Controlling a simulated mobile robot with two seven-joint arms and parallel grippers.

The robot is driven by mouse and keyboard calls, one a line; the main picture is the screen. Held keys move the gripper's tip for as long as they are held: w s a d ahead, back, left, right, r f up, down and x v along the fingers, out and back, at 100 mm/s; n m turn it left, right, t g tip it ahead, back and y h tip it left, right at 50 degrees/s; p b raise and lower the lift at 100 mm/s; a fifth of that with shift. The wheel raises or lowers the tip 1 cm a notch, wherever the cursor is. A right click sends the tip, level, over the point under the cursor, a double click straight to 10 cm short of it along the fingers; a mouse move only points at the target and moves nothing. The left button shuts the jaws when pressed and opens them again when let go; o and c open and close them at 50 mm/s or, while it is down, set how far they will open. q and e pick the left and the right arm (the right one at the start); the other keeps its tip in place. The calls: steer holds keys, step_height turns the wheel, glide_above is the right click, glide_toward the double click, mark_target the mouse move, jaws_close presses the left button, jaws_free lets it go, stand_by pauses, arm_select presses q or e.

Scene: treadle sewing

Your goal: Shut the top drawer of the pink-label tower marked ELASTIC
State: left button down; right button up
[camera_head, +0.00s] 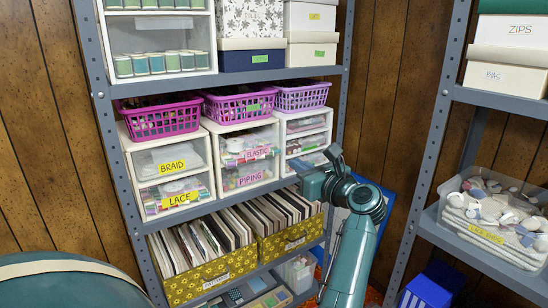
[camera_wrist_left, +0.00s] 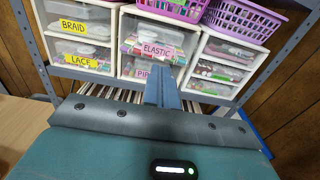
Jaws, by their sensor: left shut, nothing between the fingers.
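The pink-label tower (camera_head: 206,150) is white, with two clear drawers, and stands in the middle of the shelf. Its top drawer (camera_head: 235,143) bears the pink ELASTIC label, and a PIPING drawer (camera_head: 240,180) is below.
A yellow-label tower (camera_head: 128,145) stands to the left and another drawer tower (camera_head: 304,135) to the right. Purple baskets (camera_head: 236,104) sit on top. Yellow patterned file boxes (camera_head: 211,277) fill the shelf below. A grey upright (camera_head: 342,90) bounds the rack's right side.

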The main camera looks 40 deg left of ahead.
mark_target(261, 144)
arm_select(q)
steer(key=p+x, duration=0.1)
steer(key=x, duration=1.2)
steer(key=shift+a, duration=0.3)
arm_select(e)
steer(key=shift+a+f, duration=0.1)
steer(key=shift+a, duration=0.05)
arm_select(q)
steer(key=shift+w+a+f, duration=0.1)
steer(key=shift+a, duration=0.1)
steer(key=b+x, duration=0.2)
steer(key=x, duration=0.2)
steer(key=shift+f, duration=0.1)
steer(key=shift+a, duration=0.2)
arm_select(e)
steer(key=shift+w+f, duration=0.1)
steer(key=shift+f, duration=0.15)
arm_select(q)
steer(key=shift+d, duration=0.1)
arm_select(e)
steer(key=shift+f, duration=0.1)
